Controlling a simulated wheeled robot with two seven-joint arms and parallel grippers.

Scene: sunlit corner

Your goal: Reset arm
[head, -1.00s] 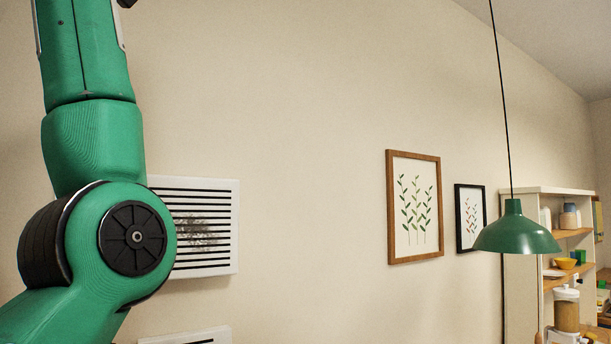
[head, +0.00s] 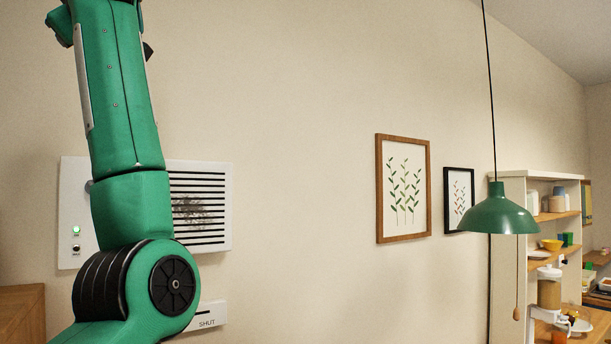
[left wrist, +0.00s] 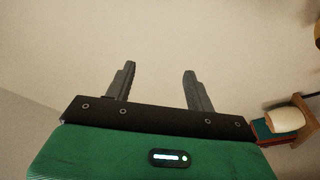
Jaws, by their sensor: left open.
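My left arm, green with a black joint, rises along the left side of the head view, in front of the wall. Its gripper is out of the head view, above the top edge. In the left wrist view my left gripper (left wrist: 160,85) has its two grey fingers apart with nothing between them. Pale plain surface fills the space beyond the fingertips. My right gripper is in neither view.
A white wall panel (head: 76,205) with a dark-slatted vent and a green light is partly behind my arm. A panel marked SHUT (head: 207,322) is below it. A green pendant lamp (head: 497,212) hangs at right, before shelves (head: 512,183). Framed pictures (head: 404,188) hang mid-wall.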

